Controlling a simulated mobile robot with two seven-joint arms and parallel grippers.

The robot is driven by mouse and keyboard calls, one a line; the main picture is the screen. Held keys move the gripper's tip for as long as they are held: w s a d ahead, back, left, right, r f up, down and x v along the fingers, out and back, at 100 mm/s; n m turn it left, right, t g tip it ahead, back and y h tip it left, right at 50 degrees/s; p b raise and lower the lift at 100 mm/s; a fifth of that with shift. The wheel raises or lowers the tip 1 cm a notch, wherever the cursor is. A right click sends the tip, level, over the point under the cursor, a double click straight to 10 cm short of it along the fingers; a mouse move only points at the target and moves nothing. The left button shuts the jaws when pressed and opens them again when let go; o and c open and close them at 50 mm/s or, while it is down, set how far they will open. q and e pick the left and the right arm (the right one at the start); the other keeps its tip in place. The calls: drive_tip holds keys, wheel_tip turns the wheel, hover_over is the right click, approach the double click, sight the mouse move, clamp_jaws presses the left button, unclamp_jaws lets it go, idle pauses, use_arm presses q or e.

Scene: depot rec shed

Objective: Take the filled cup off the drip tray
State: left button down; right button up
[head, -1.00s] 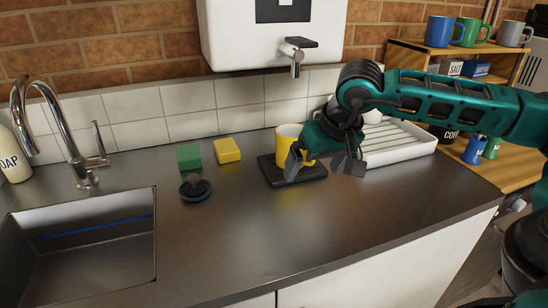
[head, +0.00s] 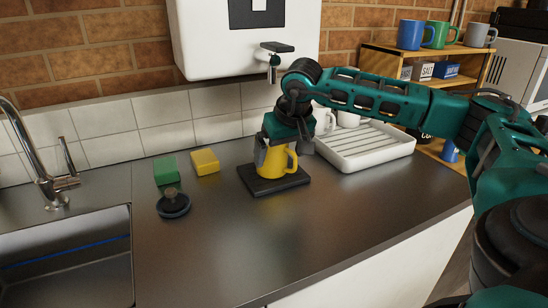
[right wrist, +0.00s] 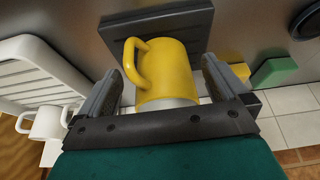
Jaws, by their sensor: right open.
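The yellow cup (head: 277,167) stands upright on the black drip tray (head: 262,188), its handle toward the right in the head view. My right gripper (head: 283,150) is over the cup, pointing down, with its fingers open on either side of it. In the right wrist view the cup (right wrist: 166,72) sits between the two open fingers (right wrist: 164,66), with a visible gap on the right side. The drip tray (right wrist: 125,32) shows behind it. The cup's top is hidden by the gripper in the head view, so I cannot see what is in it. My left gripper is not in view.
A white dispenser with a tap (head: 274,62) hangs above and behind the tray. A white dish rack (head: 365,150) with white mugs is to the right. Green (head: 166,170) and yellow (head: 205,161) sponges and a black round plug (head: 173,205) lie left. The front counter is clear.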

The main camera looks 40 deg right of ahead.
drive_tip(key=w, duration=0.2)
drive_tip(key=w+d, duration=0.1)
drive_tip(key=shift+w+f, duration=0.35)
drive_tip(key=shift+w, duration=0.05)
drive_tip(key=shift+w+f, duration=0.1)
drive_tip(key=shift+f, duration=0.1)
drive_tip(key=shift+c, duration=0.2)
drive_tip(key=c, duration=1.2)
drive_tip(key=shift+r, duration=0.1)
drive_tip(key=shift+c, duration=0.8)
drive_tip(key=shift+r, duration=0.1)
